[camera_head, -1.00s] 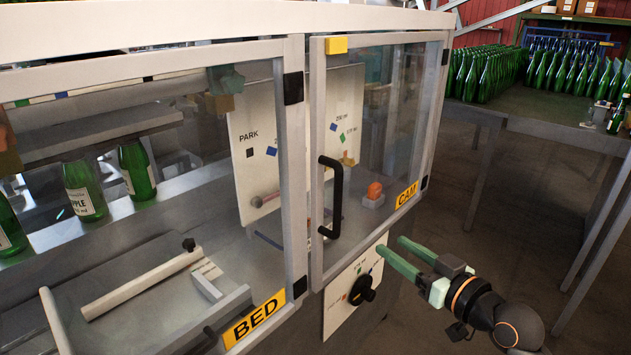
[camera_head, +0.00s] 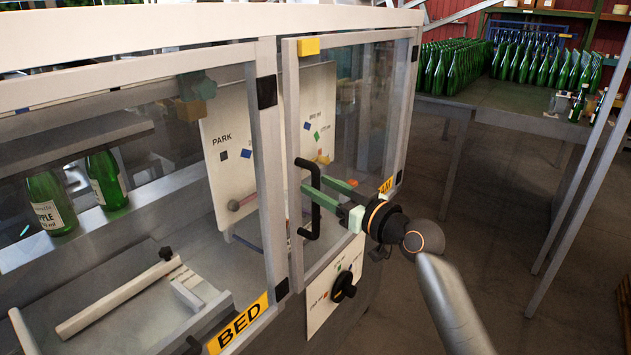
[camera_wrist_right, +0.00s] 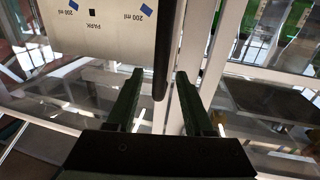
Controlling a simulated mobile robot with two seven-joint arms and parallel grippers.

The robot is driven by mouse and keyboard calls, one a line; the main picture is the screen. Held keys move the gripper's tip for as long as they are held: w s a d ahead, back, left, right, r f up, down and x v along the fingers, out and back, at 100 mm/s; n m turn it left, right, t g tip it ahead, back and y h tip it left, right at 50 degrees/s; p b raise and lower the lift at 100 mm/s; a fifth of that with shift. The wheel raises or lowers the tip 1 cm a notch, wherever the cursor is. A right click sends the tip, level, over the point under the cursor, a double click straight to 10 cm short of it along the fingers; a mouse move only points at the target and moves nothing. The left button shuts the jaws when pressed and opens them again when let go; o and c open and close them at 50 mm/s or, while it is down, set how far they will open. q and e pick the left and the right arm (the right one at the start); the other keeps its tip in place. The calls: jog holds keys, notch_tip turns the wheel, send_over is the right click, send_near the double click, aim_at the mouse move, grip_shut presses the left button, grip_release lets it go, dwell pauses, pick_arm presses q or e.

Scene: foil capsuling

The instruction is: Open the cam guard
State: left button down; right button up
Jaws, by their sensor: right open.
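The cam guard (camera_head: 360,130) is a clear panel in a grey frame, hinged beside the bed guard, and it looks closed. Its black vertical handle (camera_head: 314,205) is on the left side of the frame. My right gripper (camera_head: 303,211) is open at the handle, with its green fingers reaching to either side of the bar. In the right wrist view the handle (camera_wrist_right: 161,60) runs down between the two open fingertips (camera_wrist_right: 159,75); I cannot tell whether they touch it. The yellow CAM label (camera_head: 386,185) is partly hidden by my right gripper. My left gripper is not in view.
The bed guard (camera_head: 262,180) with its BED label (camera_head: 239,324) is to the left. A panel with a black knob (camera_head: 343,287) is below the cam guard. A table (camera_head: 490,105) with many green bottles stands at the back right. Open floor lies right of the machine.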

jog(key=shift+x, duration=1.1)
grip_shut()
dwell(0.8)
